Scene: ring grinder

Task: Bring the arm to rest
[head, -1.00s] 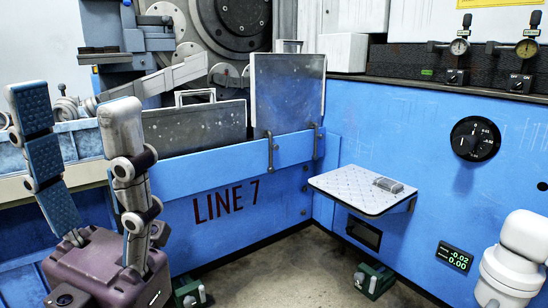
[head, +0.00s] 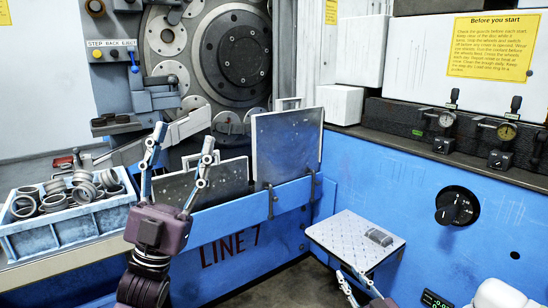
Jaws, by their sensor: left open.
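My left gripper (head: 183,140) is in the left-centre of the head view, fingers pointing up and spread apart with nothing between them. It appears in front of the blue machine's low grey guard panel (head: 225,180), and I cannot tell how far off it is. My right gripper (head: 354,280) shows only in part at the bottom edge, in front of the small shelf; its fingers are small and partly cut off, so its opening is unclear. I see nothing held in it.
A blue crate of metal rings (head: 75,230) stands on a ledge at the left. A taller guard panel (head: 287,145) rises beside the grinder disc (head: 245,48). A patterned shelf (head: 345,235) juts from the blue wall, with a small grey block (head: 380,237) on it. Gauges (head: 447,119) line the right ledge.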

